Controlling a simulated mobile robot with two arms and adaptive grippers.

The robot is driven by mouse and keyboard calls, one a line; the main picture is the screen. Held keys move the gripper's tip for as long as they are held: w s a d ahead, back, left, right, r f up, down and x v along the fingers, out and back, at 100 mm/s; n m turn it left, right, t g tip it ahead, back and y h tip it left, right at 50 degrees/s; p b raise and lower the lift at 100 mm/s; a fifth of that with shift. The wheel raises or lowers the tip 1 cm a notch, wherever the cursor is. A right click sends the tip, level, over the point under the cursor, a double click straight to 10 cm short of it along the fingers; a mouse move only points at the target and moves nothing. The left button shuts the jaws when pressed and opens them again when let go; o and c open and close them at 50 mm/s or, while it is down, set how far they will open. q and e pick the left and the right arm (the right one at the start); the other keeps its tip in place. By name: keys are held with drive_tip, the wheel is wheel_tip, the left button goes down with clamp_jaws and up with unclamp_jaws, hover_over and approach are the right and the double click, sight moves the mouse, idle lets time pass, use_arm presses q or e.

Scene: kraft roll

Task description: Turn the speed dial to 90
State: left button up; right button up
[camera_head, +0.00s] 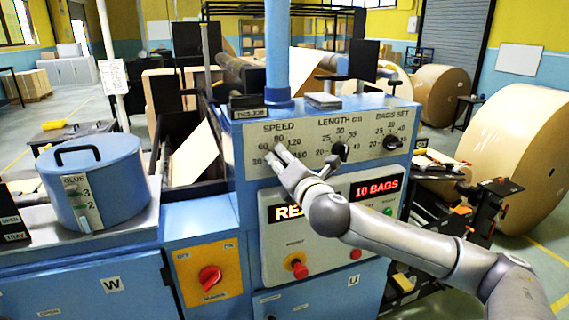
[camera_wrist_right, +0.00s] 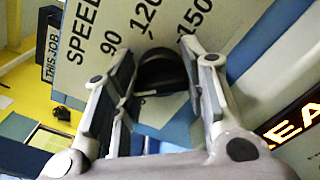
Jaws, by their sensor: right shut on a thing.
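The speed dial is a black round knob (camera_wrist_right: 160,72) in the right wrist view, under the printed word SPEED on the panel (camera_head: 305,118). The scale marks 90, 120 and 150 show around it. My right gripper (camera_head: 273,152) is at the dial in the head view, with its fingers covering most of the knob. In the right wrist view its two fingers (camera_wrist_right: 158,95) stand on either side of the knob, shut on it. I cannot read where the dial points. My left gripper is not in view.
The length dial (camera_head: 340,149) and bags set dial (camera_head: 391,142) sit to the right on the same panel. Below are a red display (camera_head: 377,187), a red button (camera_head: 299,268) and a red rotary switch (camera_head: 210,278). A blue glue pot (camera_head: 95,180) stands left.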

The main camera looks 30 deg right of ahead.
drive_tip(key=m, duration=0.1)
drive_tip(key=m+b, duration=0.1)
drive_tip(key=m, duration=0.1)
drive_tip(key=shift+f+m, duration=0.2)
drive_tip(key=shift+m, duration=0.1)
drive_tip(key=shift+m+b, duration=0.6)
drive_tip(key=shift+m, duration=1.6)
drive_tip(key=shift+d, duration=0.1)
drive_tip(key=o, duration=1)
drive_tip(key=shift+o, duration=0.2)
drive_tip(key=shift+s, duration=0.1)
drive_tip(key=v, duration=0.7)
